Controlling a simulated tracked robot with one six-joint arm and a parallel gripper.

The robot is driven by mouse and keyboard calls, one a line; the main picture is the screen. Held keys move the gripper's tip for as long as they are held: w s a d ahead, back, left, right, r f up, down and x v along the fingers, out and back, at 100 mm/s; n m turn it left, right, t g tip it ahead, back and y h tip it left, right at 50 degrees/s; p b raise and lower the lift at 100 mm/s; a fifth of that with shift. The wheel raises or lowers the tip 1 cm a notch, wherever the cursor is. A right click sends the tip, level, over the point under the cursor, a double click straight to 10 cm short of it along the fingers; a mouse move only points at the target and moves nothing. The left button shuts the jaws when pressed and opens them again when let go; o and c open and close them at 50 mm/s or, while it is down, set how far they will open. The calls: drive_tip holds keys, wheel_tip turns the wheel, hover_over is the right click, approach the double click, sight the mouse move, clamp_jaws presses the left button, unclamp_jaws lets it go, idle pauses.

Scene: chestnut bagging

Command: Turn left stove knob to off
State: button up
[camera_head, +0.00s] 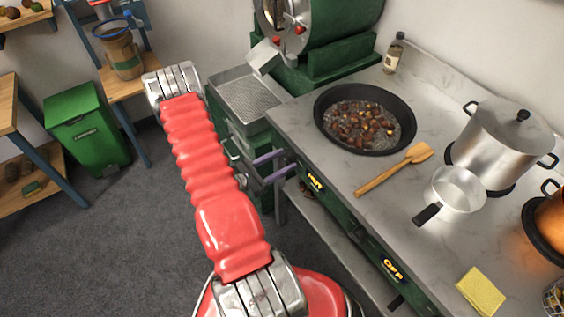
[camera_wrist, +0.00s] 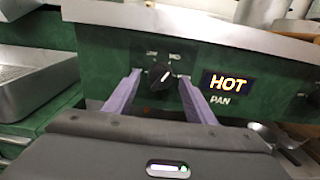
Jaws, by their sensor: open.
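The left stove knob (camera_wrist: 160,75) is a small black dial with a white pointer mark on the green stove front, in the wrist view. The mark looks slanted, and the small labels above it are too blurred to read. A lit HOT display (camera_wrist: 228,82) sits right of it above the word PAN, and shows in the head view (camera_head: 315,181) too. My gripper (camera_wrist: 160,82) is open, its two purple fingers on either side of the knob, apart from it as far as I see. In the head view my gripper (camera_head: 277,165) is at the stove front, where the knob is hidden.
A black pan (camera_head: 322,128) of chestnuts, a wooden spatula (camera_head: 385,177), a small saucepan (camera_head: 458,190) and a large pot (camera_head: 500,140) stand on the worktop (camera_head: 350,205). A second lit display (camera_head: 393,270) is further right. A metal tray (camera_head: 240,100) lies left of the stove.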

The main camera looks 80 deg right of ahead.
drive_tip(key=shift+s+d, duration=0.1)
drive_tip(key=c, duration=1)
